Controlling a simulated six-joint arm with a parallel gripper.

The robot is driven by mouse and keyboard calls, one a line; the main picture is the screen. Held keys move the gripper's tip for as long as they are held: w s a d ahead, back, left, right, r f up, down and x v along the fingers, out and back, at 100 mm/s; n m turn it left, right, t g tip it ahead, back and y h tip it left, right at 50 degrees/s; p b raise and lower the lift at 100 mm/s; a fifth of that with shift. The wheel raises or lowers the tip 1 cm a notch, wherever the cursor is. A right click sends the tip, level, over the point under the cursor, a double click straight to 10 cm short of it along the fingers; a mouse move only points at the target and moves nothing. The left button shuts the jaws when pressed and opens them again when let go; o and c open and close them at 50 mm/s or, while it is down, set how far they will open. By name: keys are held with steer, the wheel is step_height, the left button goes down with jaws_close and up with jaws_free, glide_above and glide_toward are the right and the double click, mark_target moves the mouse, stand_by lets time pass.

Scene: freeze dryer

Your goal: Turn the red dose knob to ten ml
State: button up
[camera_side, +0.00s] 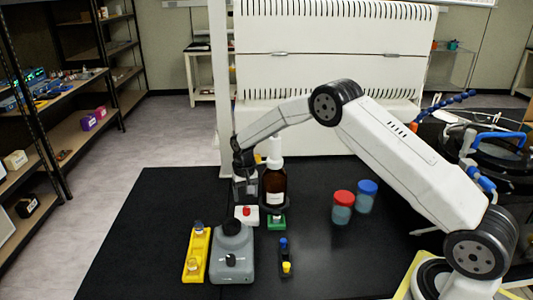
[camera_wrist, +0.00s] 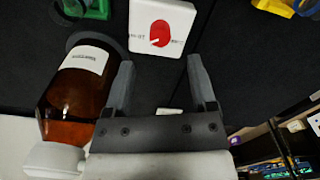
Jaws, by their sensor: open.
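The red dose knob (camera_wrist: 160,33) sits on a small white box (camera_wrist: 177,14) with dark marks beside it and a pale pointer line; the marks are too small to read. The box (camera_side: 239,216) and knob (camera_side: 247,211) also show in the side view on the black table. My gripper (camera_wrist: 160,75) is open, its two fingers apart and pointing toward the knob, with nothing between them. In the side view my gripper (camera_side: 246,192) is above and just behind the box. A brown bottle with a white top (camera_side: 274,182) stands right beside my gripper; it also shows in the wrist view (camera_wrist: 72,100).
A yellow holder (camera_side: 196,255), a grey device (camera_side: 232,255) and a small dark block with blue and yellow knobs (camera_side: 286,258) lie in front. A red-lidded jar (camera_side: 342,210) and a blue-lidded jar (camera_side: 366,198) stand to the right. The table's left part is clear.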

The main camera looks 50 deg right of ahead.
mark_target(247, 209)
steer(key=shift+r, duration=1.2)
steer(key=shift+s+a+r, duration=0.1)
steer(key=shift+s+r, duration=0.15)
steer(key=shift+r, duration=0.1)
steer(key=s+a+r+n+t, duration=0.1)
steer(key=s+r, duration=0.1)
steer(key=s, duration=0.7)
steer(key=s+a+r+n, duration=0.2)
steer(key=s+r, duration=0.1)
steer(key=s, duration=0.7)
steer(key=s+a+r+n+t, duration=0.1)
steer(key=s+a+r+n, duration=0.1)
steer(key=s, duration=0.7)
steer(key=shift+s+r+t, duration=0.2)
steer(key=shift+r+t, duration=0.1)
steer(key=shift+r, duration=0.4)
